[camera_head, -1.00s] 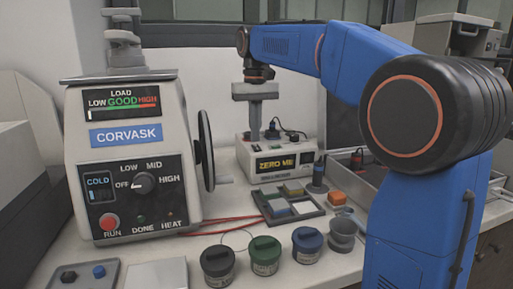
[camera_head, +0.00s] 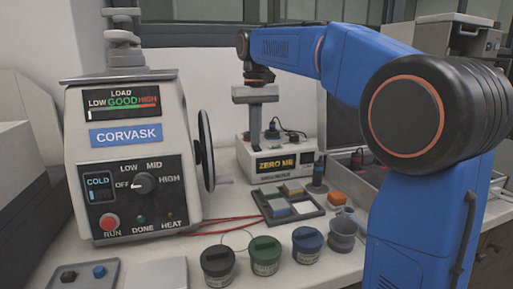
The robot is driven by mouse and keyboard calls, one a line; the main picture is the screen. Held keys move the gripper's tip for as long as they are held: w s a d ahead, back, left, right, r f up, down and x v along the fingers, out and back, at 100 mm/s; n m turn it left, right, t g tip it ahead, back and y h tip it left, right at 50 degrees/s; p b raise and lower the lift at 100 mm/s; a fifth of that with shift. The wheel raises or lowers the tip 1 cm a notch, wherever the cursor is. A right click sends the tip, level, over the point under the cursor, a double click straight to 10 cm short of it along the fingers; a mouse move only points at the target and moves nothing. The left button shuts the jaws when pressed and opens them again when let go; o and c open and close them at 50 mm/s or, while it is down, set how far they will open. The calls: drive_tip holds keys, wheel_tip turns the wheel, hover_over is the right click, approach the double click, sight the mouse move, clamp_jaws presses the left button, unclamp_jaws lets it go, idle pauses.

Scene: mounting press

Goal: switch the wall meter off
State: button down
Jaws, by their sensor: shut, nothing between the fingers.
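A pale box (camera_head: 250,149) with a yellow "ZERO ME" label stands at the back of the bench by the wall. It looks like the meter, but I cannot tell for certain. Dark plugs and wires (camera_head: 275,129) are on its top. My gripper (camera_head: 256,138) points down in front of or over the box's left part, shut and empty. It hides part of the box, and I cannot tell whether the fingertips touch it. No switch on the box is clear.
A cream CORVASK press (camera_head: 130,105) stands left, with a dark handwheel (camera_head: 205,150) on its side. A dark tray (camera_head: 286,215) with coloured pieces and several lidded jars (camera_head: 265,262) are in front. My blue arm blocks much of the right side.

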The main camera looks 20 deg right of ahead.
drive_tip(key=shift+f, duration=0.3)
wheel_tip(320, 180, up, 7)
idle(1.2)
